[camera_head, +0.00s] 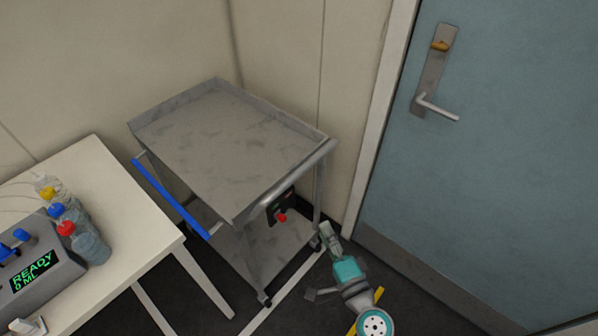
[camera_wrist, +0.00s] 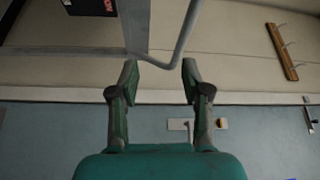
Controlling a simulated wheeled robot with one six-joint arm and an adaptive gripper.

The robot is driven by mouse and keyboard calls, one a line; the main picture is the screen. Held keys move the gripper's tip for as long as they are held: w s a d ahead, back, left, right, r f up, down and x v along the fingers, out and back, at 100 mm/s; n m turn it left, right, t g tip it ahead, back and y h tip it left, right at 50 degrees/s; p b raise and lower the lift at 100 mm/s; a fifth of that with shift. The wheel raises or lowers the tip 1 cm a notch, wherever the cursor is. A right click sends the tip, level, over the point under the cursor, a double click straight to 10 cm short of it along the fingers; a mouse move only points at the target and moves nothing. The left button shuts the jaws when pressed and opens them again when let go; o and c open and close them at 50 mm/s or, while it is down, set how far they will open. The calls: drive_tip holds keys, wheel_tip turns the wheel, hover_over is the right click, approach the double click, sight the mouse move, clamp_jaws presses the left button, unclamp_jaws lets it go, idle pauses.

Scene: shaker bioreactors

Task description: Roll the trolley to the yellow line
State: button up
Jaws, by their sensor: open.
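The grey metal trolley (camera_head: 225,140) stands against the wall in the head view, with an empty top tray and a blue bar (camera_head: 170,198) on its left side. My gripper (camera_head: 326,234) is low beside the trolley's right corner, near a caster. In the wrist view my gripper (camera_wrist: 160,82) is open. A bent grey tube of the trolley (camera_wrist: 185,42) shows between and beyond its fingertips; I cannot tell whether they touch. Short pieces of the yellow line (camera_head: 379,294) show on the dark floor, mostly hidden by my arm.
A white table (camera_head: 130,210) at the left holds several capped bottles (camera_head: 88,240) and a grey device (camera_head: 35,275) reading READY. A white line (camera_head: 285,290) runs along the floor. A blue-grey door (camera_head: 500,150) with a lever handle is at the right.

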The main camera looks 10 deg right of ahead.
drive_tip(key=m+t+y, duration=0.1)
drive_tip(key=m, duration=0.1)
approach(299, 173)
drive_tip(key=f, duration=0.1)
drive_tip(key=x, duration=1.1)
drive_tip(key=shift+d, duration=0.15)
drive_tip(key=shift+c, duration=0.2)
clamp_jaws()
